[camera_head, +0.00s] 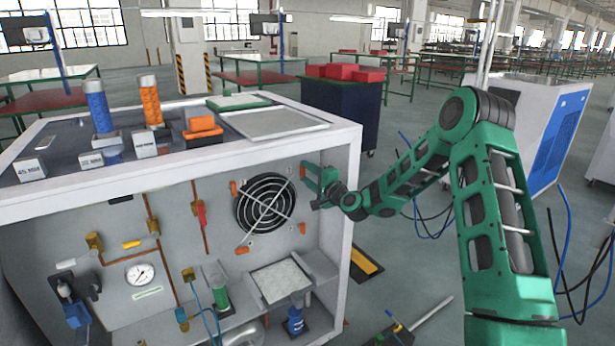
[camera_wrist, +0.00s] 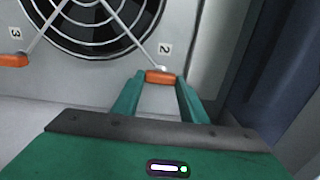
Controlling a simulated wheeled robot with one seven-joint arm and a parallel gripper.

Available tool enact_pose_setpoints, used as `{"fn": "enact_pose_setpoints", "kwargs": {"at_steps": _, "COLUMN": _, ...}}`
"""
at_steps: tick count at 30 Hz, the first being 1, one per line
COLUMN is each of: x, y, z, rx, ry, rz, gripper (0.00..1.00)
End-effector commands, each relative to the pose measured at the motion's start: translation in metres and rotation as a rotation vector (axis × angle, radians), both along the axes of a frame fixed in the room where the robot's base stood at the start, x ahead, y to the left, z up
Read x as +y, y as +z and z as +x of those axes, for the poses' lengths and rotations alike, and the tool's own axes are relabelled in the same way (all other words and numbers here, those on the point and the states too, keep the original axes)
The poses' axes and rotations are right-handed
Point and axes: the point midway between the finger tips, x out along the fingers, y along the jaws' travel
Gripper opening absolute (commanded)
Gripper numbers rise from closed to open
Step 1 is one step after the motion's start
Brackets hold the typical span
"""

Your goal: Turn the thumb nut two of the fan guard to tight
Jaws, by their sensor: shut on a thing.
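The round black fan guard (camera_head: 263,202) is fixed to the grey back panel inside the open cabinet. Its four arms end at orange thumb nuts. Thumb nut two (camera_wrist: 160,77), orange and lying crosswise, is beside the printed "2" (camera_wrist: 165,47). My gripper (camera_wrist: 158,82) is shut on this nut, with one green finger on each side of it. In the head view my gripper (camera_head: 306,173) is at the guard's upper right, against the panel. Another orange thumb nut (camera_wrist: 14,60) is below the label "3" in the wrist view.
The cabinet's right side wall (camera_head: 343,200) stands close beside my gripper. A pressure gauge (camera_head: 140,274), valves and pipes are on the panel to the left. A white tray (camera_head: 281,280) is below the fan guard. Bottles and boxes stand on the cabinet top.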

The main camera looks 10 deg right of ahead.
Motion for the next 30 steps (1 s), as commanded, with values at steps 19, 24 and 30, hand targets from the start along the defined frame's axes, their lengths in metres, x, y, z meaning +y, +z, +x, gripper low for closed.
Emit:
{"fn": "enact_pose_setpoints", "kwargs": {"at_steps": 19, "x": -0.004, "y": -0.002, "z": -0.003, "rx": 0.003, "ry": -0.004, "rz": -0.003, "gripper": 0.58}}
{"fn": "enact_pose_setpoints", "kwargs": {"at_steps": 24, "x": -0.010, "y": -0.003, "z": -0.021, "rx": 0.005, "ry": -0.005, "rz": -0.004, "gripper": 0.58}}
{"fn": "enact_pose_setpoints", "kwargs": {"at_steps": 30, "x": -0.023, "y": -0.003, "z": -0.057, "rx": 0.006, "ry": -0.008, "rz": -0.003, "gripper": 0.58}}
